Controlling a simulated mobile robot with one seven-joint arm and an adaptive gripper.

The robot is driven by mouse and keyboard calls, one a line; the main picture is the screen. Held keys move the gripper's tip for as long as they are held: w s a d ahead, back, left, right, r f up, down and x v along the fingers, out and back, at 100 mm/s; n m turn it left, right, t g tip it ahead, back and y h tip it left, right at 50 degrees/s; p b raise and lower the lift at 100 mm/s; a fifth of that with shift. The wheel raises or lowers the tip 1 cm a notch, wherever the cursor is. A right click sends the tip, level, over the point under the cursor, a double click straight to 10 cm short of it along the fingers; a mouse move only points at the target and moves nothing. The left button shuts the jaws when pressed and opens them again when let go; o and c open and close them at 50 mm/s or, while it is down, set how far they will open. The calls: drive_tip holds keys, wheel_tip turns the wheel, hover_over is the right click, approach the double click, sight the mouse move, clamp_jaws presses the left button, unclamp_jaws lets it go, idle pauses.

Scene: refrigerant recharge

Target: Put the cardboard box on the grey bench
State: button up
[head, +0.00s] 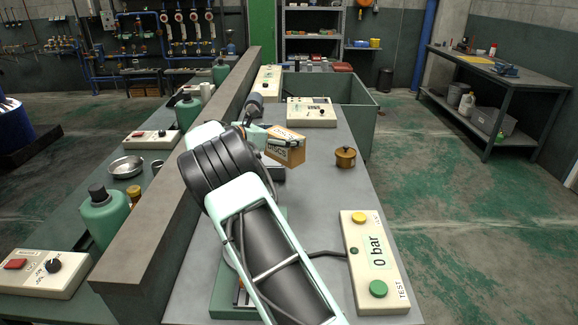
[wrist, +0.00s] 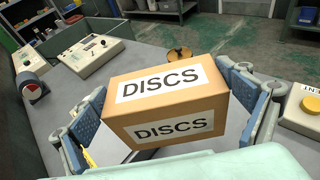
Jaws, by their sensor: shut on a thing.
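The cardboard box (head: 284,153), brown with white DISCS labels, is in my gripper (head: 277,140). In the wrist view the box (wrist: 168,97) sits between the two fingers of my gripper (wrist: 168,108), which are shut on its sides. The grey bench (head: 315,215) runs away from me under my arm, and its bare top also shows in the wrist view (wrist: 142,58). The box appears over the bench top; I cannot tell whether its underside touches. My arm hides part of the bench on the left.
A brass pot (head: 345,157) stands right of the box. A 0 bar panel (head: 374,262) lies at the near right, with a cable. A cream control unit (head: 311,112) and a green bin (head: 361,101) are behind. A raised grey divider (head: 165,232) borders the left.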

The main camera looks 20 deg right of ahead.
drive_tip(key=shift+w+d+f, duration=0.15)
drive_tip(key=shift+d+f, duration=0.05)
drive_tip(key=shift+f, duration=0.3)
drive_tip(key=shift+s+d+f+b, duration=0.2)
drive_tip(key=shift+s+d+f, duration=1.2)
drive_tip(key=shift+d+f, duration=0.55)
drive_tip(key=shift+s+d+f+b, duration=0.15)
drive_tip(key=shift+s+d+f, duration=1.4)
drive_tip(key=shift+f, duration=0.7)
drive_tip(key=shift+s+d+f+b, duration=0.2)
drive_tip(key=shift+s+d+f, duration=1.05)
drive_tip(key=shift+d+f, duration=0.75)
drive_tip(key=shift+a+f, duration=0.1)
drive_tip(key=shift+f, duration=0.05)
drive_tip(key=shift+f, duration=0.15)
drive_tip(key=o, duration=1.1)
